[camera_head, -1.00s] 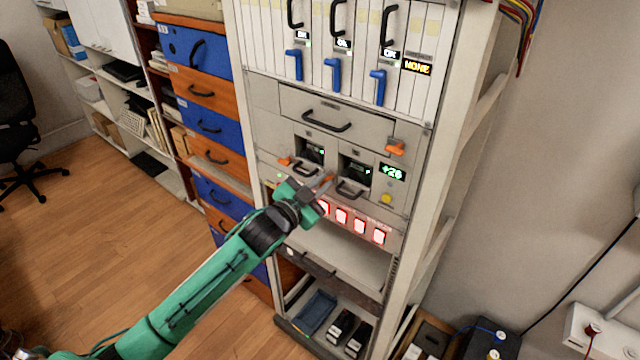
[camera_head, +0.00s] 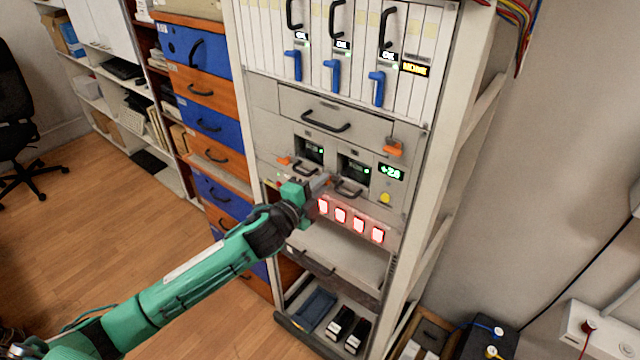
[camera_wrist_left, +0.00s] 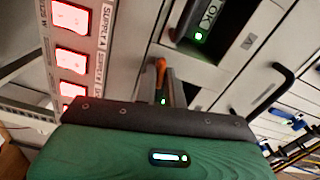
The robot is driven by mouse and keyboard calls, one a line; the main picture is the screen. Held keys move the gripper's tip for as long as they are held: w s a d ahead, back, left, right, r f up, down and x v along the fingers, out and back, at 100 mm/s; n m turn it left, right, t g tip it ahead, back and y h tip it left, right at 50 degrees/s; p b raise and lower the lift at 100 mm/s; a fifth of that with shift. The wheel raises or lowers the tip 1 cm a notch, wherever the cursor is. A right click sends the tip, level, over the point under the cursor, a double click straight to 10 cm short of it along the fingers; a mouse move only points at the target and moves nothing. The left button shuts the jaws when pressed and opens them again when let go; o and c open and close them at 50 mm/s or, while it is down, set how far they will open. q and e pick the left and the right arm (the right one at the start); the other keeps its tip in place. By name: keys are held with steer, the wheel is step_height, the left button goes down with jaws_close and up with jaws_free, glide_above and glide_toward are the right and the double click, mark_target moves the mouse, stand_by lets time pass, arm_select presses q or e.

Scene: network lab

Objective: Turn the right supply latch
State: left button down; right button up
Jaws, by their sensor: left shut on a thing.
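The right supply unit (camera_head: 354,169) sits in the rack with a green-lit display and a black handle (camera_head: 349,188). Its orange latch (camera_wrist_left: 160,66) shows in the left wrist view between the fingertips; in the head view my gripper mostly covers it. My left gripper (camera_head: 326,180) is shut on this latch, at the lower left of the right unit. It also shows in the left wrist view (camera_wrist_left: 165,84). The latch's exact angle is hard to tell. The left supply unit (camera_head: 309,150) has its own orange latch (camera_head: 284,160), untouched. My right gripper is not in view.
Red-lit switches (camera_head: 341,215) run just below the gripper. An orange lever (camera_head: 393,147) and a yellow button (camera_head: 385,198) are to the right. A drawer handle (camera_head: 326,121) is above. Blue levers (camera_head: 376,88) are higher up. Open floor lies left of the rack.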

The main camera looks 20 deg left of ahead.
arm_select(q)
steer(key=shift+m, duration=1)
steer(key=c, duration=1.5)
jaws_free()
steer(key=shift+c, duration=0.2)
steer(key=shift+f, duration=0.1)
steer(key=b+v, duration=0.5)
steer(key=v, duration=0.8)
steer(key=shift+s, duration=0.4)
steer(key=shift+a, duration=0.1)
